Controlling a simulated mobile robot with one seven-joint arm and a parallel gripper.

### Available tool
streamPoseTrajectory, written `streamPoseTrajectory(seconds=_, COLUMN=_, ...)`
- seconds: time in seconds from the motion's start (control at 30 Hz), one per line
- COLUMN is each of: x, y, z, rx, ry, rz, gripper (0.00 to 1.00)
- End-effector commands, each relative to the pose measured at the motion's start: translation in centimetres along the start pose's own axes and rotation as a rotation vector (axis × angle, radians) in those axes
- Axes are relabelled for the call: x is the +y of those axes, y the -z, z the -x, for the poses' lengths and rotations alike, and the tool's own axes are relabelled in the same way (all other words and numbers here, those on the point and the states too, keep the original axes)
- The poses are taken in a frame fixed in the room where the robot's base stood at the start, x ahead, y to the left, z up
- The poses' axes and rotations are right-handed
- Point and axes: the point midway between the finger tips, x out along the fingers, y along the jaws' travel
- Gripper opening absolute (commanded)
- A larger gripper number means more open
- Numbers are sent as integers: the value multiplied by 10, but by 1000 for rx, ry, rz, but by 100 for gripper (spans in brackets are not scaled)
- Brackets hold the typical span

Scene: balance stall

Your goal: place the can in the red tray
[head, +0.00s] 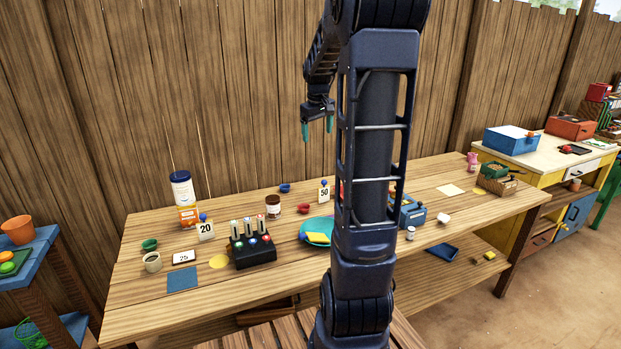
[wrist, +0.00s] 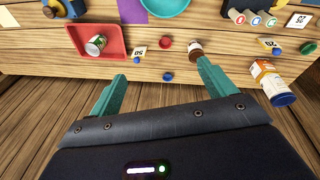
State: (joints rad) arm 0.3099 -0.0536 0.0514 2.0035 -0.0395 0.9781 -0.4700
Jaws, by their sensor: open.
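A green-labelled can with a silver end (wrist: 96,45) is inside the red tray (wrist: 117,48) in the wrist view, against its floor and apart from my gripper; it appears to stand upright. In the head view my arm hides the can and nearly all of the tray. My gripper (wrist: 160,72) is open and empty, its two teal fingers spread wide. In the head view my gripper (head: 318,131) hangs high above the back of the wooden table, near the fence.
The wooden table (head: 140,275) also holds a teal plate (head: 318,224), a black rack (head: 252,250), a brown jar (head: 273,206), a tall blue-lidded container (head: 181,188) and number cards. A plank fence (head: 230,100) stands close behind it.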

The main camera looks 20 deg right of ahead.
Motion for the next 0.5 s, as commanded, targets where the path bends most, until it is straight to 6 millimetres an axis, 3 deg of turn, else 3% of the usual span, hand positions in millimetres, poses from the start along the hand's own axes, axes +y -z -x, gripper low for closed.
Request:
streamPoseTrajectory(seconds=0.2, x=-58, y=-46, z=33, rx=49, ry=-6, rz=-50, gripper=83)
streamPoseTrajectory(seconds=0.5, x=-125, y=-118, z=56, rx=115, ry=6, rz=-124, gripper=83)
